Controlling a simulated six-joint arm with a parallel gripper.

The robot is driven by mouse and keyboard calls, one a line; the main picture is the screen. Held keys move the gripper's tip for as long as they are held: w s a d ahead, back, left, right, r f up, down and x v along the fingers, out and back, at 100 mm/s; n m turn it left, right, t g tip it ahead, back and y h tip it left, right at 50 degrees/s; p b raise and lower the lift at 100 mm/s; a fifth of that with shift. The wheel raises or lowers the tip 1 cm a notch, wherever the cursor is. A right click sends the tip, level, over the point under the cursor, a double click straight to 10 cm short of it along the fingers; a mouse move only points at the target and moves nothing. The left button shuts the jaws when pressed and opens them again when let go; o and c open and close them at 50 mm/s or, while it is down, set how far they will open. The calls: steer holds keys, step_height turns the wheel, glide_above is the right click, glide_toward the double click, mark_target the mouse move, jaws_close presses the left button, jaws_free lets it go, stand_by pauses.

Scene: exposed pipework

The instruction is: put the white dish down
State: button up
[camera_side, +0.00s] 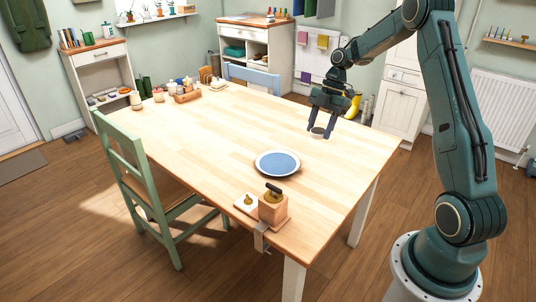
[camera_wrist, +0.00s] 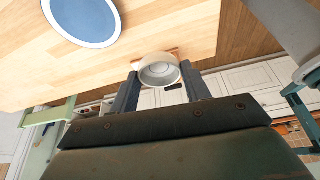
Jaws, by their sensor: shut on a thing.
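The white dish (camera_wrist: 160,72) is a small round bowl, held between the two fingers of my gripper (camera_wrist: 160,88) in the wrist view. In the side view my gripper (camera_side: 321,128) hangs over the right part of the wooden table, with the dish (camera_side: 318,132) small between its fingertips. The dish appears to be above the tabletop; the exact gap cannot be told. My gripper is shut on the dish.
A blue plate with a white rim (camera_side: 278,163) lies on the wooden table (camera_side: 215,135), left of and nearer than my gripper. A wooden block with a dark-handled piece (camera_side: 272,207) stands at the near corner. Jars and a small crate (camera_side: 187,93) stand at the far left. The table's middle is clear.

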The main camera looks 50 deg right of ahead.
steer(key=shift+a, duration=0.1)
stand_by(0.3)
steer(key=w+a+n, duration=0.1)
steer(key=a, duration=1.1)
steer(key=f, duration=1.6)
steer(key=shift+w+a, duration=0.15)
steer(key=shift+a, duration=0.05)
steer(key=shift+f, duration=0.1)
steer(key=shift+f, duration=1.8)
steer(key=shift+f, duration=0.1)
steer(key=o, duration=1)
steer(key=shift+c, duration=0.2)
